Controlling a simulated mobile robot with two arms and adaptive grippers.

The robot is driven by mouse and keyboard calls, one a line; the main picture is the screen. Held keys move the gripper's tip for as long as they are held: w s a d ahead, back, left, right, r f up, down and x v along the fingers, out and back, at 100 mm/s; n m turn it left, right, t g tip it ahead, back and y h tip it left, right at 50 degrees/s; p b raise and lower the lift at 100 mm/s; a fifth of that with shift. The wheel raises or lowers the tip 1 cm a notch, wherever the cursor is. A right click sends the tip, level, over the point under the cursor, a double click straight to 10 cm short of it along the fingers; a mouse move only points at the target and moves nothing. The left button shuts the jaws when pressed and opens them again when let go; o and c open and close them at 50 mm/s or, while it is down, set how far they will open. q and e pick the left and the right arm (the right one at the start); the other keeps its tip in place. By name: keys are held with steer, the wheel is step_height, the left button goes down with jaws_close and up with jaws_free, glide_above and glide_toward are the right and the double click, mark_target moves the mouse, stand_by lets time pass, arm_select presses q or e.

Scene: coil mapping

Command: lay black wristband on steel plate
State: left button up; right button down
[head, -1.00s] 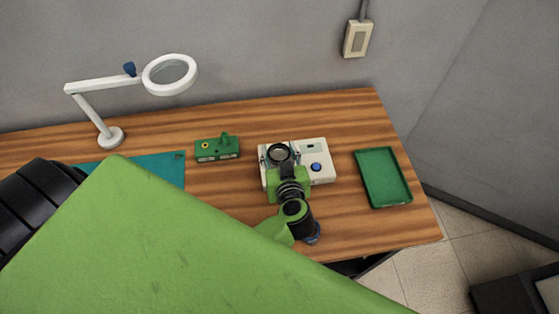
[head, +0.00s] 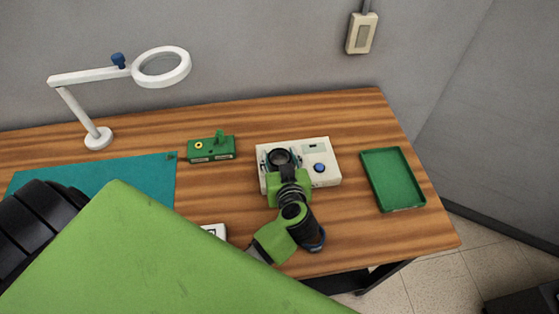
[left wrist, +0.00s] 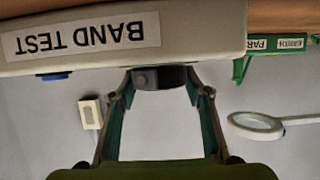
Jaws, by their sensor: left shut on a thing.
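My left gripper (head: 280,166) is above the left part of the white band tester (head: 325,176), seen from above in the head view. It is shut on the black wristband (head: 269,157), a dark ring at its fingertips. In the left wrist view the wristband (left wrist: 160,77) sits between the two fingertips, close to the tester (left wrist: 200,30) labelled "BAND TEST". I cannot tell whether the wristband touches the tester. The steel plate is not clearly seen; the gripper and wristband cover that part of the tester. My right gripper is not in view.
A green fixture (head: 211,149) stands left of the tester, and an empty green tray (head: 393,180) lies to its right. A white magnifier lamp (head: 98,138) stands on a wooden table (head: 340,230) near a teal mat (head: 100,180). A white item (head: 215,230) is partly hidden.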

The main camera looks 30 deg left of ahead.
arm_select(q)
steer(key=shift+f, duration=0.1)
steer(key=o, duration=0.9)
steer(key=shift+s+d+r, duration=0.2)
steer(key=shift+s+r, duration=0.05)
steer(key=shift+s, duration=0.05)
steer(key=b+v, duration=0.1)
steer(key=v, duration=1)
steer(key=shift+s+r, duration=0.15)
